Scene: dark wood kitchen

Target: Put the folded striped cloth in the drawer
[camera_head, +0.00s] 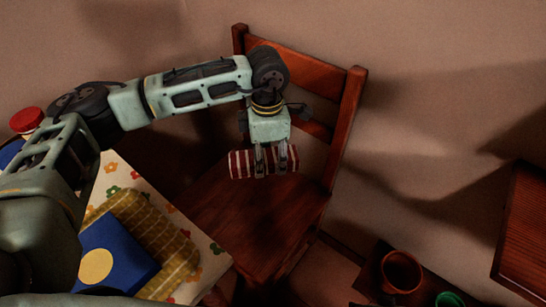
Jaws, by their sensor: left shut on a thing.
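The folded red-and-white striped cloth (240,165) hangs in the air in front of the wooden chair's back, above its seat. My left gripper (270,170) points down and is shut on the cloth near its middle, with cloth sticking out on both sides. I cannot make out a drawer for certain in this view. My right gripper is not in view.
The wooden chair (245,215) stands behind and below the cloth. At lower left, a flowered tablecloth (213,262) bears a yellow checked item (176,240) and a blue box (125,262). A brown pot (402,271) and a green item (449,299) are at lower right. A wooden panel (525,235) is at the right edge.

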